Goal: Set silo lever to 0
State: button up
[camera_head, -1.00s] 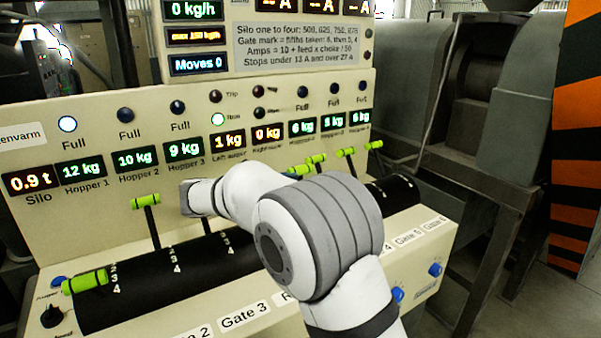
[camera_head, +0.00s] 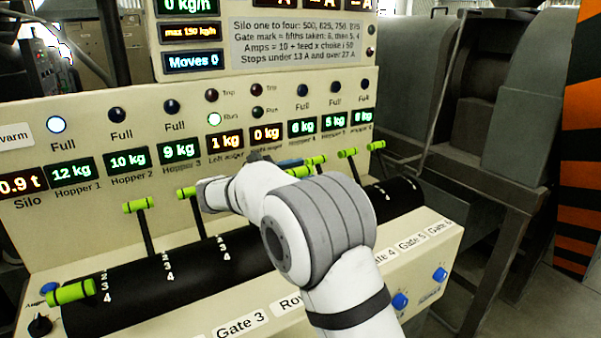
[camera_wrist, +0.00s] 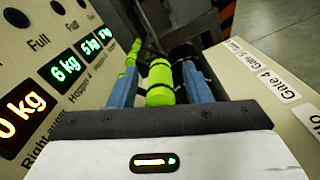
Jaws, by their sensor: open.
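The leftmost lever (camera_head: 71,291), with a green handle, is swung low toward the front of the black drum, beside the 1-4 marks. It stands nearest the Silo display (camera_head: 21,184); its own name label is not readable. My gripper (camera_wrist: 163,80) is open in the wrist view, with blue fingers on either side of a different green handle (camera_wrist: 160,82). Contact with that handle cannot be told. In the head view my arm hides most of the gripper; a blue part (camera_head: 290,163) shows beyond it, well right of the leftmost lever.
Other green-handled levers stand upright, including one by Hopper 2 (camera_head: 140,205) and one partly behind my arm (camera_head: 187,192). More handles (camera_head: 348,153) stand at the right. The Moves display (camera_head: 192,61) reads 0. Blue knobs (camera_head: 400,301) line the front panel.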

jog(key=shift+d, duration=0.1)
jog(key=shift+c, duration=0.3)
grip_shut()
